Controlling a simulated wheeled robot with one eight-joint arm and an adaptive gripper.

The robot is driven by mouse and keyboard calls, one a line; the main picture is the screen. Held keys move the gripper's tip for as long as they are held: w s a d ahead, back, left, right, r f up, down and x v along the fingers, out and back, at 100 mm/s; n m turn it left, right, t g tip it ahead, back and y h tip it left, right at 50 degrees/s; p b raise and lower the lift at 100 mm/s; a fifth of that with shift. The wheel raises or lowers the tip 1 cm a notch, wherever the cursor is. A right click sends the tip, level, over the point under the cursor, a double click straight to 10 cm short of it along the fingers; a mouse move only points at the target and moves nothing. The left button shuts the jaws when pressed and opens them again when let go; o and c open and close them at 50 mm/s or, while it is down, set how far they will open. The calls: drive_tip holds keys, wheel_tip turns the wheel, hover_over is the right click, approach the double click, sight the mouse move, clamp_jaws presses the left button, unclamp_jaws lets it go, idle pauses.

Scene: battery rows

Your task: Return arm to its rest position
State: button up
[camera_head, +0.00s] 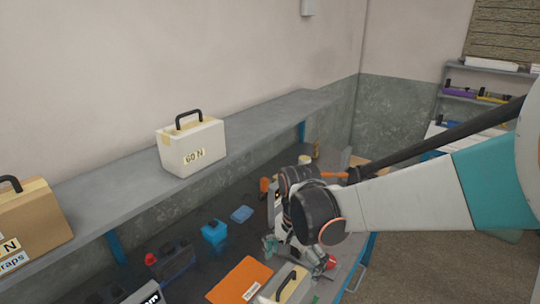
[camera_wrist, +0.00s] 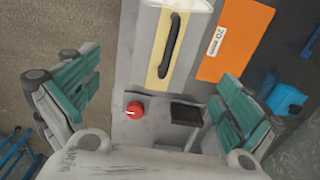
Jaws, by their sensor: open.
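My arm reaches in from the right in the head view, with its elbow bent down over the workbench. My gripper (camera_wrist: 158,102) is open in the wrist view, its two green-padded fingers wide apart with nothing between them touching the pads. In the head view the gripper (camera_head: 285,247) is small and partly hidden by my arm. Below it, the wrist view shows a red round knob (camera_wrist: 134,110) and a black square (camera_wrist: 186,112) on a grey surface. A pale case with a black handle (camera_wrist: 172,48) and an orange panel (camera_wrist: 236,40) lie beyond.
On the grey shelf (camera_head: 105,192) stand a white case marked 60 N (camera_head: 191,145) and a brown box (camera_head: 33,218). A blue container (camera_head: 214,232) and a dark canister (camera_head: 172,258) stand on the bench. Brown floor shows at the right.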

drive_tip(key=s+d+r+n+t, duration=0.7)
drive_tip(key=s+d+r, duration=0.4)
drive_tip(key=s+d, duration=0.1)
drive_tip(key=shift+s+d, duration=0.35)
drive_tip(key=shift+s, duration=0.2)
idle(0.4)
